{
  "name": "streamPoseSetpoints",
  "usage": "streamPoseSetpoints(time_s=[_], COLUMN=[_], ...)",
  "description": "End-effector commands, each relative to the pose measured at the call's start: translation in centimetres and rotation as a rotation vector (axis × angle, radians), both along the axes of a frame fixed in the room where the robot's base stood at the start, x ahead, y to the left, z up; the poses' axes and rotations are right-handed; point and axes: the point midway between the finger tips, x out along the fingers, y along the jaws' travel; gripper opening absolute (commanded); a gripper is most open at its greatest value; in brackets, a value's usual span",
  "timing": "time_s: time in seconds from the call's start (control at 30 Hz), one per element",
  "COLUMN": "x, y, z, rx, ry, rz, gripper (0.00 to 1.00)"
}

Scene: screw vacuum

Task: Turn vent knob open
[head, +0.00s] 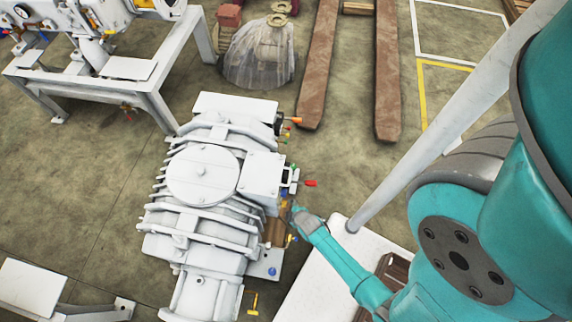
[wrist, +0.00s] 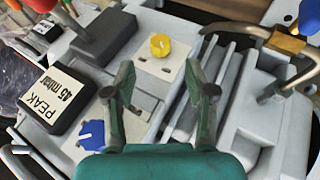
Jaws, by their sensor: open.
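A yellow knob (wrist: 160,46) with a pointer mark sits on a pale plate in the wrist view, ahead of my gripper. A blue knob (wrist: 92,134) with a white pointer sits on another plate at the lower left. I read no label naming either as the vent knob. My gripper (wrist: 165,85) is open, with nothing between its fingers. The yellow knob lies beyond the fingertips and apart from them. In the head view my gripper (head: 298,213) is at the right side of the white screw vacuum pump (head: 202,175); small parts there are hard to make out.
A black block labelled "PEAK 45 mbar" (wrist: 56,98) stands left of the fingers. A red-tipped handle (head: 310,183) sticks out from the pump. Open floor lies beyond the pump's right side.

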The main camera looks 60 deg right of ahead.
Motion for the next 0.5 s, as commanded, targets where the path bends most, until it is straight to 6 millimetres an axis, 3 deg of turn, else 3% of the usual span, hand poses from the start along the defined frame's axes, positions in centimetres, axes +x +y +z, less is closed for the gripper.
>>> streamPoseSetpoints(time_s=[0.2,0.5], x=[1.7,3.2], y=[-1.0,-1.9], z=[-2.6,-4.8], rx=[0.000,0.001], ry=[0.000,-0.001], rz=[0.000,0.000], gripper=[0.55,0.55])
